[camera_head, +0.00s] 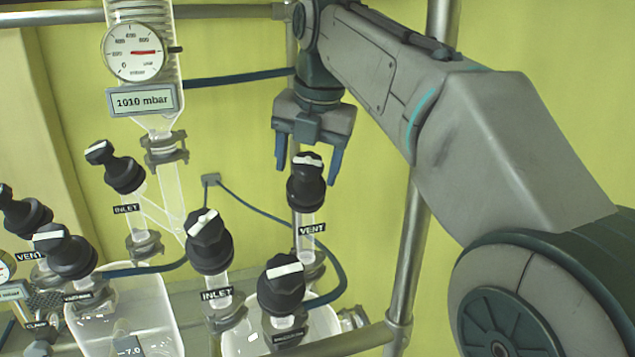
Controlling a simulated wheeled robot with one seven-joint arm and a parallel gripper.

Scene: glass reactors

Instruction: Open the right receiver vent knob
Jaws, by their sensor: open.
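The right receiver vent knob (306,182) is black with a white bar on its top, above a clear glass tube with a "VENT" label (312,230). It stands upright at the picture's middle. My gripper (308,166) points down with its two blue fingers spread apart. The fingertips appear to either side of the knob's top, the left one slightly higher in the picture. I cannot tell whether the fingers touch the knob or how far apart in depth they are. Nothing shows held between them. The right receiver (243,336) is partly hidden by knobs.
Black knobs stand close by: a right inlet knob (209,243) and another knob (282,285) in front. Further left are another inlet knob (117,167) and a left vent knob (22,212). A gauge reads 1010 mbar (142,101). A metal post (409,255) stands right.

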